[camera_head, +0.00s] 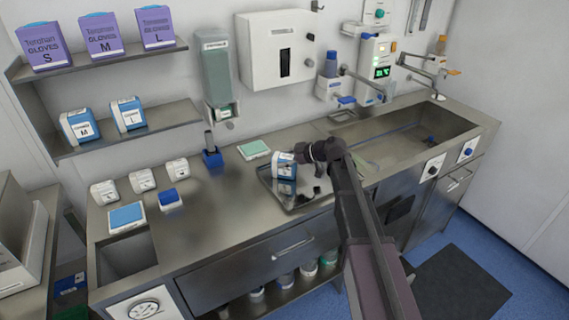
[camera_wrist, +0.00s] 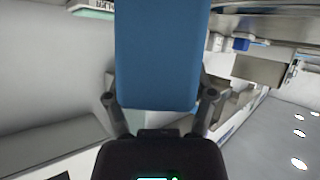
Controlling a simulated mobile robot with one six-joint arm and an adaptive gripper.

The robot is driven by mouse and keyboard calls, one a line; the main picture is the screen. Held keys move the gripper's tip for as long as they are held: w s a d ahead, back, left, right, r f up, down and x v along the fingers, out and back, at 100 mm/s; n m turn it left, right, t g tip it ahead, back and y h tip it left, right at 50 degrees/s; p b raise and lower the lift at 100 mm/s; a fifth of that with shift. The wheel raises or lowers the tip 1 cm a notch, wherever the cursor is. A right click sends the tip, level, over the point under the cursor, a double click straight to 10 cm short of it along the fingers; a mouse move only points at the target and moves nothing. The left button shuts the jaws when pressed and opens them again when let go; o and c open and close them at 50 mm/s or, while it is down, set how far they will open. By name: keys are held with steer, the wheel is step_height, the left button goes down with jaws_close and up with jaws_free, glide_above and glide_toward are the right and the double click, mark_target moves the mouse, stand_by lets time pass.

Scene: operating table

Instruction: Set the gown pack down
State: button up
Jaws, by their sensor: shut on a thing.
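The gown pack (camera_head: 284,166), blue and white with a printed label, is at my gripper (camera_head: 302,157) in the head view. In the wrist view its blue side (camera_wrist: 160,55) fills the space between the two fingers of my gripper (camera_wrist: 159,98), which is shut on it. In the head view the pack is over the left part of a shallow metal tray (camera_head: 307,203) on the steel counter (camera_head: 225,203). I cannot tell whether its bottom touches the tray. My gripper and arm hide part of the tray's right side.
Two similar packs (camera_head: 80,126) (camera_head: 128,114) stand on the lower shelf. A green-topped box (camera_head: 254,149) and a blue holder (camera_head: 212,158) stand behind and left of the tray. Small white boxes (camera_head: 142,181) are farther left. A sink (camera_head: 405,133) lies right.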

stand_by(0.3)
steer(key=o, duration=1.2)
steer(key=p+v, duration=0.5)
steer(key=v, duration=0.7)
steer(key=shift+p, duration=0.3)
